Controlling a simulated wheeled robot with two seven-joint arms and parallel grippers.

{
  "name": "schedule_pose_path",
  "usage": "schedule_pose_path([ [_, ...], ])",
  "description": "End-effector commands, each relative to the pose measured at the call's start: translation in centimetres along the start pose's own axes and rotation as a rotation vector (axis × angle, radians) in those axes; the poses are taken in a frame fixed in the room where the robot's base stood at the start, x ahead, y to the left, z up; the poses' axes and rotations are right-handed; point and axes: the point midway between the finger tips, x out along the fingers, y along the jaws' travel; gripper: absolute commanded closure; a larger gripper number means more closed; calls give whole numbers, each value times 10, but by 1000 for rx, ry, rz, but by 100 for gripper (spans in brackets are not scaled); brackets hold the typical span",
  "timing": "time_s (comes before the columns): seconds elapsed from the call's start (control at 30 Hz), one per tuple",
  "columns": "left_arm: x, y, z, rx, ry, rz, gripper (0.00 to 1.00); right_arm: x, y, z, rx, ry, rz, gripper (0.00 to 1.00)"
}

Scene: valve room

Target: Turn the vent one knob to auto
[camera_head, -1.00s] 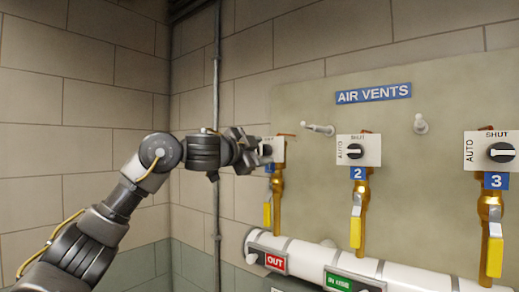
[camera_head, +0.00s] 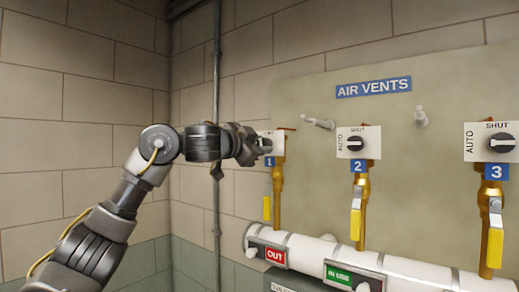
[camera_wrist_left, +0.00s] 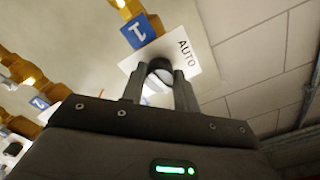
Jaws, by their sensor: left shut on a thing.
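The vent one plate (camera_head: 279,143) is white and sits above the blue number 1 label (camera_head: 269,162), at the left end of the row. My left gripper (camera_head: 262,146) reaches it from the left and covers its knob in the head view. In the left wrist view the round knob (camera_wrist_left: 160,70) sits between the two dark fingers, which are shut on it. The word AUTO (camera_wrist_left: 186,53) is on the plate to the right of the knob there. The knob's pointer direction is not clear. My right gripper is not in view.
Vent 2 (camera_head: 357,142) and vent 3 (camera_head: 490,142) stand to the right with similar knobs. Yellow-handled valves hang below, above a white pipe (camera_head: 310,250). A grey peg (camera_head: 318,122) juts from the panel near vent one. A vertical conduit (camera_head: 216,90) runs behind my gripper.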

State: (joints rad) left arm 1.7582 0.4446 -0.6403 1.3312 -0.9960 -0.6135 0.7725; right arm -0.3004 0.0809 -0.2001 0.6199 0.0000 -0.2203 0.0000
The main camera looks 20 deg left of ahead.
Motion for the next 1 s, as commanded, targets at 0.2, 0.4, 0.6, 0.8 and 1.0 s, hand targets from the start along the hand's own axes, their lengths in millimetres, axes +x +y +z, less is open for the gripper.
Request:
schedule_pose_path([
  [0.2,0,3,2,-204,1,2,92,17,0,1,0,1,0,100],
  [0.4,0,3,2,-395,1,1,92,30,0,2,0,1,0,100],
  [0.6,0,3,2,-586,1,1,92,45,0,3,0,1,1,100],
  [0.8,0,4,2,-774,1,1,92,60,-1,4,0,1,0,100],
  [1.0,0,4,2,-961,2,1,92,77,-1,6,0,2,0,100],
])
